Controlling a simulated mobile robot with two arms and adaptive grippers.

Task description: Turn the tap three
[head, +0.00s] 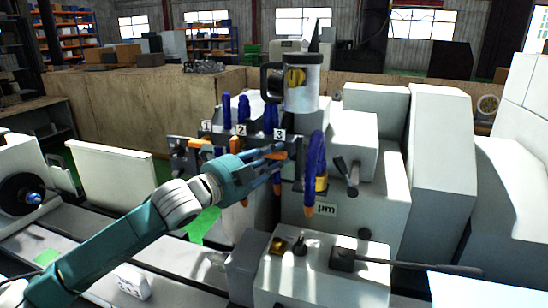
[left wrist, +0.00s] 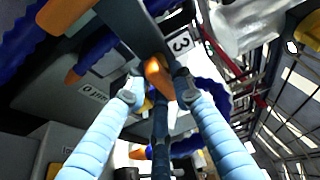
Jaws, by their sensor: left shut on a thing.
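Tap three, with an orange handle (left wrist: 157,76), sits by the plate marked 3 (head: 279,134) on the machine's front. The 3 plate also shows in the left wrist view (left wrist: 181,44). My left gripper (head: 280,165) reaches in from the left with its blue fingers at this tap. In the left wrist view the fingers close around the orange handle. The fingers hide much of the tap in the head view. Plates marked 1 (head: 207,127) and 2 (head: 241,130) are to the left. My right gripper is not in view.
Blue hoses with orange nozzles (head: 309,210) hang close to my left gripper. A grey box with knobs (head: 320,270) lies below. White machine housings (head: 437,160) fill the right side.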

